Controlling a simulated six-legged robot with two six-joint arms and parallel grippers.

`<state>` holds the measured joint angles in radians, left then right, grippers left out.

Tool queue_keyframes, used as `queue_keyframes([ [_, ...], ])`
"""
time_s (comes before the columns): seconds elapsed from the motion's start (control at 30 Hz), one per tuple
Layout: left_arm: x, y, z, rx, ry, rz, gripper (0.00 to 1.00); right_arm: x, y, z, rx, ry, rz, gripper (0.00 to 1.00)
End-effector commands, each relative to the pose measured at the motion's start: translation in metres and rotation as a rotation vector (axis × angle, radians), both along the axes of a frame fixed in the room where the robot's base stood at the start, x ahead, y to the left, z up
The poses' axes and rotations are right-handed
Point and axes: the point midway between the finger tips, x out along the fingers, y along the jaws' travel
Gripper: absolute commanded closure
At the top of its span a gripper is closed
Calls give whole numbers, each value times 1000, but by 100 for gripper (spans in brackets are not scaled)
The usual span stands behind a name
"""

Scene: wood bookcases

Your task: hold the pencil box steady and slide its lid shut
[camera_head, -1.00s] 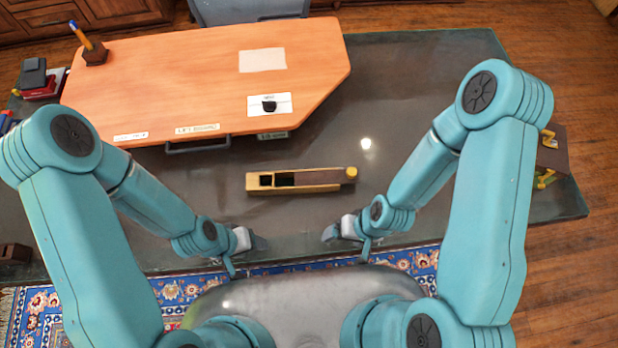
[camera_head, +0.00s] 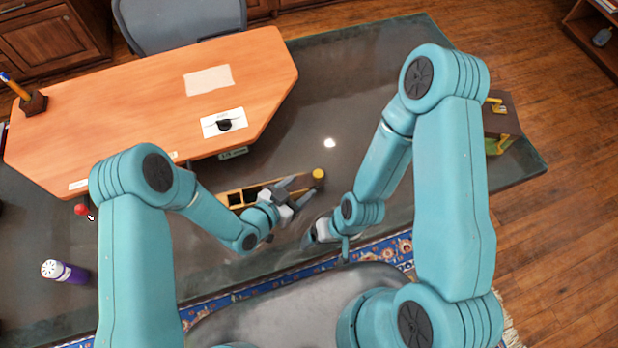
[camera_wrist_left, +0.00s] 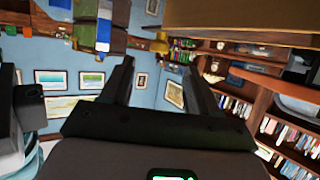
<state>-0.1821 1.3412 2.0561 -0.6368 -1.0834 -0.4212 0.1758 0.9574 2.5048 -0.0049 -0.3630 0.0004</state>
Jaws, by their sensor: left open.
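The pencil box (camera_head: 235,197) is a long, narrow wooden box lying on the dark glass desk, with open dark compartments towards its left end. A round yellow knob (camera_head: 319,174) stands at its right end. My left gripper (camera_head: 298,190) is over or just in front of the box's right half, open, its fingers pointing towards the knob end. It hides much of the lid, and I cannot tell whether it touches the box. In the left wrist view the two fingers (camera_wrist_left: 158,66) are apart with nothing between them. My right gripper (camera_head: 308,238) is below the box, clear of it; its opening is unclear.
An orange writing board (camera_head: 130,100) lies behind the box. A purple bottle (camera_head: 66,271) and a red ball-like item (camera_head: 81,209) are at the left. A dark box with yellow parts (camera_head: 503,118) is at the right. The glass right of the knob is clear.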

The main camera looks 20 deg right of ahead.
Motion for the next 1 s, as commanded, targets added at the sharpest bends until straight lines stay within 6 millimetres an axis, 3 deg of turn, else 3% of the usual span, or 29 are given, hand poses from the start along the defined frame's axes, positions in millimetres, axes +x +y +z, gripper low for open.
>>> queue_keyframes([
  [0.2,21,-38,-18,1,-2,-3,40,0,0,0,0,0,0,15],
  [0.4,36,-62,-30,1,1,0,40,0,0,0,0,0,0,15],
  [0.83,42,-72,-35,1,2,2,40,0,0,0,0,0,0,15],
  [0.87,42,-72,-35,1,2,2,43,0,0,0,0,0,0,15],
  [1.0,42,-72,-35,1,2,2,89,0,0,0,0,0,0,15],
])
